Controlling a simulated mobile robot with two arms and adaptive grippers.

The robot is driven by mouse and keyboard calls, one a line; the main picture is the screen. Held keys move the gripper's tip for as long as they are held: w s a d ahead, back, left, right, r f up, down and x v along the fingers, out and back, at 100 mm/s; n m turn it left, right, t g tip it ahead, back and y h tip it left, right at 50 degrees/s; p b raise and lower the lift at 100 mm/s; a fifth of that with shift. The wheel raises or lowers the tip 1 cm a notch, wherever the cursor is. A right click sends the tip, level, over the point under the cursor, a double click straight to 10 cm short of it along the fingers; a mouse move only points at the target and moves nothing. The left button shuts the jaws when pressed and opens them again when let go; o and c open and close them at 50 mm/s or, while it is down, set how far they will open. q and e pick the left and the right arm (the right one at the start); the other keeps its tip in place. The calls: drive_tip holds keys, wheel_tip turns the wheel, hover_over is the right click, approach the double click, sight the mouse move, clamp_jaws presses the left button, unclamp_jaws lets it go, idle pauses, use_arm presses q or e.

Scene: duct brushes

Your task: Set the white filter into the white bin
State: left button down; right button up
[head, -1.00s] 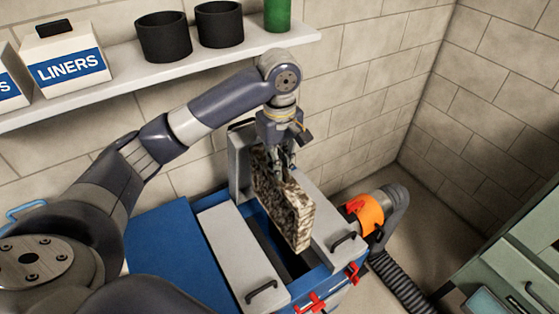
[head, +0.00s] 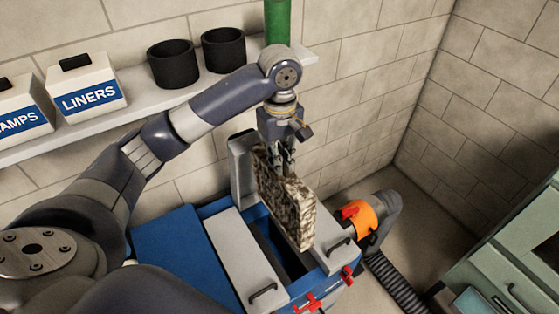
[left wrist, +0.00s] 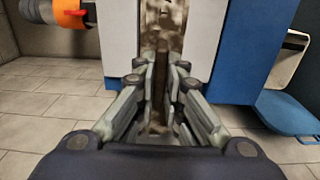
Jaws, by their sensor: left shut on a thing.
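The filter (head: 290,205) is a thick upright panel, mottled grey-brown and dirty-looking rather than plain white. My left gripper (head: 284,168) is shut on its upper edge. It holds the filter upright above the open slot of a blue machine (head: 165,250); I cannot tell whether the lower edge is clear of the slot. The filter also shows between the fingers in the left wrist view (left wrist: 165,25). I cannot clearly make out a white bin. My right gripper is not in view.
Light grey covers with black handles (head: 235,255) flank the slot, and red latches (head: 308,303) sit in front. An orange collar (head: 360,217) and black hose are to the right. A shelf (head: 130,118) behind carries labelled boxes and black cups. A green cabinet (head: 500,275) stands far right.

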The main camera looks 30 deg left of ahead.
use_arm(q)
drive_tip(key=shift+w+a+r, duration=0.1)
drive_tip(key=shift+w+r, duration=0.05)
drive_tip(key=shift+r, duration=0.5)
drive_tip(key=shift+w+a+r, duration=0.1)
drive_tip(key=shift+w+r, duration=0.05)
drive_tip(key=shift+r, duration=0.45)
drive_tip(key=shift+s+d+r, duration=0.1)
drive_tip(key=shift+r, duration=1.55)
drive_tip(key=shift+s+r, duration=0.1)
drive_tip(key=shift+r, duration=1.5)
